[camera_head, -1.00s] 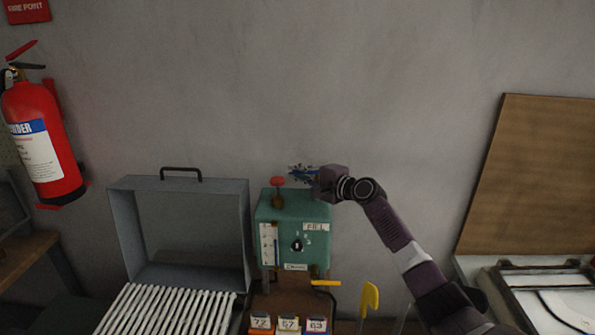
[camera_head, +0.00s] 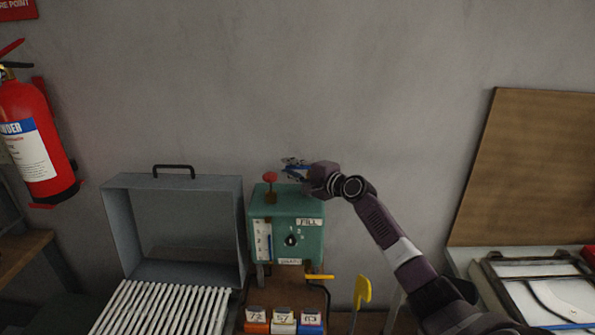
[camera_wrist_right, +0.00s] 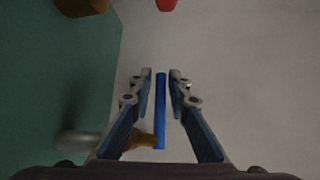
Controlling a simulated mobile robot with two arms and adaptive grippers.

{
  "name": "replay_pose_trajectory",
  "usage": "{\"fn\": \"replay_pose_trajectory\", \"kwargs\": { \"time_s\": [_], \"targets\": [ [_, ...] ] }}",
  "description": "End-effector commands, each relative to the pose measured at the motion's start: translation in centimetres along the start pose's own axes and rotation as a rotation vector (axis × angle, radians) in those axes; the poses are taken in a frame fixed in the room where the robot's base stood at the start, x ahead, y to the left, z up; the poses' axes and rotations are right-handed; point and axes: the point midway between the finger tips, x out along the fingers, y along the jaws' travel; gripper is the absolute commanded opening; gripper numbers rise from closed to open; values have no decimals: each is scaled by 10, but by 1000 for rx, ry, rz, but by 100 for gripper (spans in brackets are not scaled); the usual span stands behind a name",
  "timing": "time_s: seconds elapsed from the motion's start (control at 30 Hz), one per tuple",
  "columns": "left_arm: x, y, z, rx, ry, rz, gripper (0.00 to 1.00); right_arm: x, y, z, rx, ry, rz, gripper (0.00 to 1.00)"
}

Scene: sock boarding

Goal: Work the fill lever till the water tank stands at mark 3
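The green tank box (camera_head: 313,246) with its FILL label stands near the middle of the head view. Its white gauge strip (camera_head: 262,240) has a dark blue column, but its level against the marks is too small to read. A blue bar (camera_wrist_right: 160,112), which looks like the lever handle, stands beside the green box on a brass-coloured piece (camera_wrist_right: 139,140). My right gripper (camera_head: 292,168) is at the box's upper right. In the wrist view its fingers (camera_wrist_right: 160,78) are apart, one on each side of the blue bar, with gaps visible. My left gripper is not in view.
A red knob (camera_head: 270,177) rises from the box top, left of my right gripper. An open grey case (camera_head: 222,190) with white slats stands left. Coloured bins (camera_head: 284,329), a yellow lever (camera_head: 362,291) and a yellow handle (camera_head: 320,277) are below.

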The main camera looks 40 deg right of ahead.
Motion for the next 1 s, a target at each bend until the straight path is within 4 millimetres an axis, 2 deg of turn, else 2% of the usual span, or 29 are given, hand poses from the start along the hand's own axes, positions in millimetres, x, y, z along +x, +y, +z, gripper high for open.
{"fn": "replay_pose_trajectory", "kwargs": {
  "time_s": [0.17, 0.5, 0.7, 1.0],
  "targets": [
    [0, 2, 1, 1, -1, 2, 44, -18, 2, -1, -3, 1, 3, 16],
    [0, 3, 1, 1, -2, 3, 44, -74, 2, 0, -3, 0, 3, 16],
    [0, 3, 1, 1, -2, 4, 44, -101, 2, 0, -1, -1, 4, 16],
    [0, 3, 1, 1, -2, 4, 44, -117, 1, 0, -1, -1, 2, 16]
  ]
}}
